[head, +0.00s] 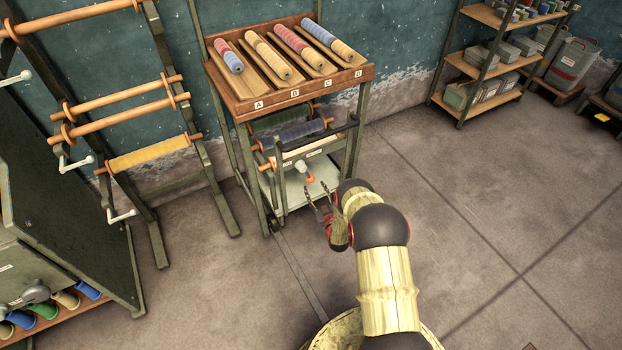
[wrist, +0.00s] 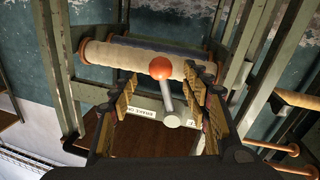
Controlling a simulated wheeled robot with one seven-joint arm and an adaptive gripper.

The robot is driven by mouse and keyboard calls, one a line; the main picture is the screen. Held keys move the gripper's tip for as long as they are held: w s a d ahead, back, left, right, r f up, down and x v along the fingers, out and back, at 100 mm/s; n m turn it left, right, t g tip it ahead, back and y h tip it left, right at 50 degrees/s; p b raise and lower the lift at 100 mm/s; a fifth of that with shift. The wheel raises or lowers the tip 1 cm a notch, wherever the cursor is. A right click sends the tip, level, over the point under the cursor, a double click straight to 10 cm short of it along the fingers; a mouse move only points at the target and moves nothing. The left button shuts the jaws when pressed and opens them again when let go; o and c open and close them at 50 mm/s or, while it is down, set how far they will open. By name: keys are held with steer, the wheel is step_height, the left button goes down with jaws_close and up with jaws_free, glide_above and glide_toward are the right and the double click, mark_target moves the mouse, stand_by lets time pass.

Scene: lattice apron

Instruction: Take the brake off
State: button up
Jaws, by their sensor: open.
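The brake lever (wrist: 168,103) is a short pale grey stem with an orange ball knob (wrist: 160,68) at its end. In the head view the orange knob (head: 310,180) shows at the front of the stand, below its rollers. A white label (wrist: 141,112) with dark lettering is beside the lever; I cannot read it surely. My gripper (wrist: 160,80) is open, with a finger on either side of the lever in the picture. I see no contact with the knob. In the head view my gripper (head: 320,198) is just in front of the stand.
A cream roller (wrist: 115,54) lies behind the knob between the green frame posts. The stand's top tray (head: 245,107) holds coloured discs in rows marked A to D. A rack with wooden bars (head: 125,95) stands at left. Open floor (head: 470,200) lies to the right.

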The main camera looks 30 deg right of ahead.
mark_target(310, 179)
steer(key=w, duration=0.2)
steer(key=w+b, duration=0.1)
steer(key=w, duration=0.1)
steer(key=w+b, duration=0.1)
steer(key=w, duration=0.2)
steer(key=shift+d, duration=0.4)
steer(key=shift+c, duration=0.6)
jaws_close()
